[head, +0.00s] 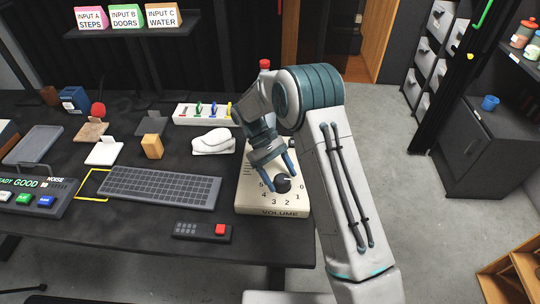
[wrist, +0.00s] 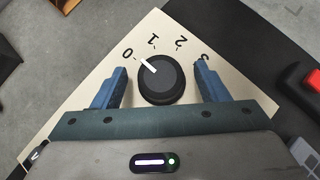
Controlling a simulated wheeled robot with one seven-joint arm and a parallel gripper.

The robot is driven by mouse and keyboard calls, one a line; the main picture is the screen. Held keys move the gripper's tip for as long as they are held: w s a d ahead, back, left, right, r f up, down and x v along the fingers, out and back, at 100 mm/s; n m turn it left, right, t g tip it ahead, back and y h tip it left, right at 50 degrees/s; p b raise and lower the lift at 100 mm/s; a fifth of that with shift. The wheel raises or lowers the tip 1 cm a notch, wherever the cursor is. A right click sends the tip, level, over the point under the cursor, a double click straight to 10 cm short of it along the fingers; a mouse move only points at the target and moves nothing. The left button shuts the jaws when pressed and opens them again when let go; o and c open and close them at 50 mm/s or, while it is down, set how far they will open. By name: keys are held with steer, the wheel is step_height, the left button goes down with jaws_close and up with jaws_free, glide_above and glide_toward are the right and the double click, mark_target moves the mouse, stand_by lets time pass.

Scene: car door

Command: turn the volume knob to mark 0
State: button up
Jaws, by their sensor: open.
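The black round volume knob (head: 283,185) sits on a cream box marked VOLUME (head: 271,212) near the table's right end. In the wrist view, the knob (wrist: 165,84) has a white pointer line aimed up-left, between marks 0 and 1 and nearer 0. Mark 0 (wrist: 127,54) and mark 1 (wrist: 153,42) are printed on the box face. My gripper (head: 281,176) is open over the knob. In the wrist view, my gripper's blue fingers (wrist: 161,70) stand on either side of the knob, with visible gaps. The pointer is too small to read in the head view.
A keyboard (head: 162,187) and a remote with a red button (head: 202,231) lie left of the box. A white crumpled-looking object (head: 212,142) and a tray of coloured levers (head: 204,113) are behind. Open floor lies right of the table.

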steer(key=v, duration=1.2)
steer(key=shift+a+r, duration=0.15)
steer(key=shift+r, duration=0.05)
steer(key=shift+w, duration=0.15)
steer(key=s+d+r+m+t+y, duration=0.4)
steer(key=s+d+r, duration=0.6)
steer(key=d+r, duration=0.25)
steer(key=s+d+f+m+t+y, duration=0.1)
steer(key=s+d+m+t, duration=0.1)
steer(key=s+d, duration=0.2)
steer(key=s+d+m+t+y, duration=0.1)
steer(key=s+d+m+t, duration=0.2)
steer(key=s, duration=0.8)
steer(key=shift+s+d+f, duration=0.3)
steer(key=shift+d+f, duration=0.1)
steer(key=shift+d, duration=0.15)
